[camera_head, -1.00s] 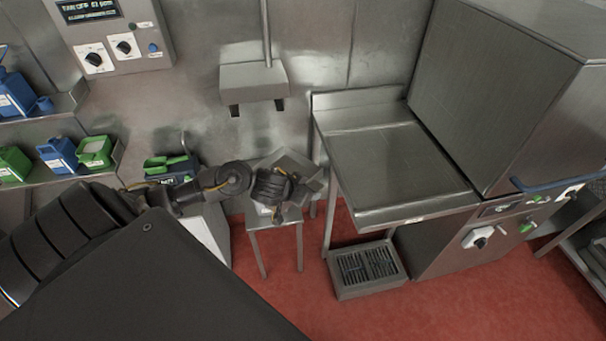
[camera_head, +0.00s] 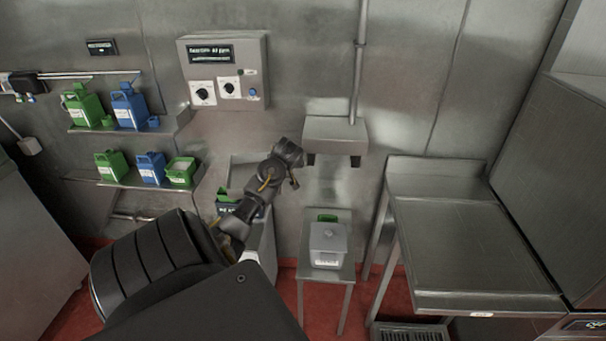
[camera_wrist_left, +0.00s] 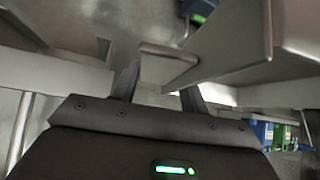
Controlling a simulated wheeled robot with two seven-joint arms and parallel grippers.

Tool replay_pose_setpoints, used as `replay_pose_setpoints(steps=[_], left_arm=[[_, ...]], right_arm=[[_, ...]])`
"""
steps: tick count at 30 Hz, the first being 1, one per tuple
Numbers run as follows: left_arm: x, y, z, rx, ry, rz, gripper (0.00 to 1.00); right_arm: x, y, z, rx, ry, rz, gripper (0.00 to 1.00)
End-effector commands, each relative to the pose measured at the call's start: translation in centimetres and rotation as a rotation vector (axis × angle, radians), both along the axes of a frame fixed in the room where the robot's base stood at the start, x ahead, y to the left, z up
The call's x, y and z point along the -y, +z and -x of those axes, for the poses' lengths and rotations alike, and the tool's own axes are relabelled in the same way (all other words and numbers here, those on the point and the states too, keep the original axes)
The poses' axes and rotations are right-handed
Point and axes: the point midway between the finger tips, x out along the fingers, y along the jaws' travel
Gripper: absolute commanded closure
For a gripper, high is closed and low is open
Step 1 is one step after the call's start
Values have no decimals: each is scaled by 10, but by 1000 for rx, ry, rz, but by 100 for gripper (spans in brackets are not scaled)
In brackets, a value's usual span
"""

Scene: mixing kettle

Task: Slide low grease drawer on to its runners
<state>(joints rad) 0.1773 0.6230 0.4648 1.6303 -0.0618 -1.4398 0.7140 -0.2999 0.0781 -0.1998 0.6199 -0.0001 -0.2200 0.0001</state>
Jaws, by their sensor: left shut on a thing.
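My left arm reaches in from the lower left of the head view, and its wrist (camera_head: 288,158) is left of the grey wall box. The fingers do not show clearly there. In the left wrist view my left gripper (camera_wrist_left: 160,88) is shut on a grey metal piece (camera_wrist_left: 168,62) that extends out ahead of the fingers. It may be part of the grease drawer; its full shape is hidden. The grey wall box (camera_head: 335,134) has two dark brackets under it. I cannot identify the drawer's runners for certain. My right gripper is not in view.
A lidded grey container (camera_head: 327,246) stands on a small metal stand (camera_head: 332,283). A steel table (camera_head: 465,245) is on the right. Shelves with green and blue jugs (camera_head: 151,168) and a control box (camera_head: 224,75) are on the left and above.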

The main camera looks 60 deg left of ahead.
Motion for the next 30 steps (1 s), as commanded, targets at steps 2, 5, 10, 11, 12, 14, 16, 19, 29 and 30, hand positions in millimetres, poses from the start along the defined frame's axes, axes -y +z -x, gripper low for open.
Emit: replay_pose_setpoints(steps=[2,5,10,11,12,14,16,19,29,30], left_arm=[[3,4,7,-1,35,-6,93],[13,7,13,-2,65,-7,93],[59,9,7,-2,37,-9,93],[70,10,4,-1,21,-8,93],[86,10,-1,0,-6,-8,93],[113,10,-9,2,-58,-8,93],[147,11,-20,4,-131,-6,93],[203,16,-34,8,-259,-4,94],[389,40,-48,15,-735,-1,93],[406,40,-45,14,-784,-1,93]], right_arm=[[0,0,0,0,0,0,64],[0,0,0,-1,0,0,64],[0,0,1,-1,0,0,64],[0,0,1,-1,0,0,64],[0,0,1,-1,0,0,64],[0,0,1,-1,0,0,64],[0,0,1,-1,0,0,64],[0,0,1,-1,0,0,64],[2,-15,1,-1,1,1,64],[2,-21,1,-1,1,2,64]])
